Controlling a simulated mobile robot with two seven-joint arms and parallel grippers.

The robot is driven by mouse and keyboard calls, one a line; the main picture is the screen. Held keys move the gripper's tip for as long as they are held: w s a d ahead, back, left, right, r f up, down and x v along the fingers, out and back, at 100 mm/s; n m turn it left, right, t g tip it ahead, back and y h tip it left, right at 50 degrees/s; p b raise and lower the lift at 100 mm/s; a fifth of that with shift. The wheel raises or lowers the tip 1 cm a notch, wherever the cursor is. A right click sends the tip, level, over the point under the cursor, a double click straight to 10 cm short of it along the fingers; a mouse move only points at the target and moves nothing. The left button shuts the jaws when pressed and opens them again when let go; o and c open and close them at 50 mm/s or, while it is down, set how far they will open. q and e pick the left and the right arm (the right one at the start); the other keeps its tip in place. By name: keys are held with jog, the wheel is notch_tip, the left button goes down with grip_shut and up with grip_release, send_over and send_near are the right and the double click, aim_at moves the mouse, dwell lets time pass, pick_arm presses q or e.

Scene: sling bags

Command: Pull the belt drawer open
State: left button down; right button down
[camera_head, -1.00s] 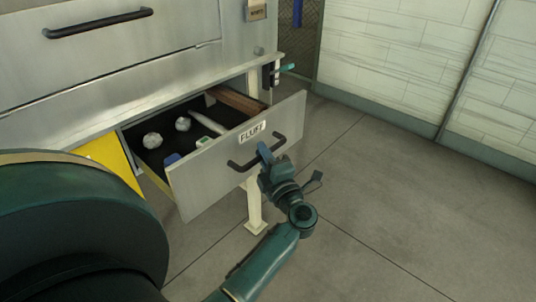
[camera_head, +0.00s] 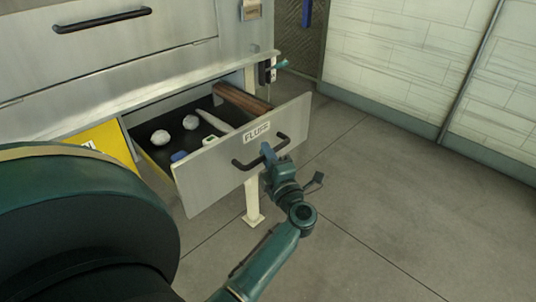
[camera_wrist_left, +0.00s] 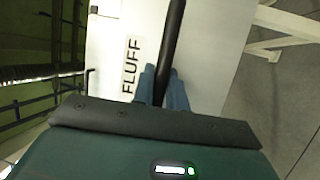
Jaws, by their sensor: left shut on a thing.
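A grey metal drawer labelled FLUFF (camera_head: 225,160) stands open below the cabinet. Its dark bar handle (camera_head: 245,166) is on the front. My left gripper (camera_head: 269,153) is shut on this handle. In the left wrist view the blue fingers (camera_wrist_left: 162,88) stand on both sides of the black bar (camera_wrist_left: 172,42), beside the FLUFF label (camera_wrist_left: 131,66). No label reading belt can be made out. My right gripper is not in view.
The drawer holds white balls (camera_head: 160,137), a wooden block (camera_head: 242,98) and small items. A yellow panel (camera_head: 105,143) with a partly hidden label is left of it. The floor (camera_head: 390,200) at right is clear.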

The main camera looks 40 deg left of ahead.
pick_arm(q)
jog(key=c, duration=1.4)
grip_release()
jog(key=shift+d, duration=0.1)
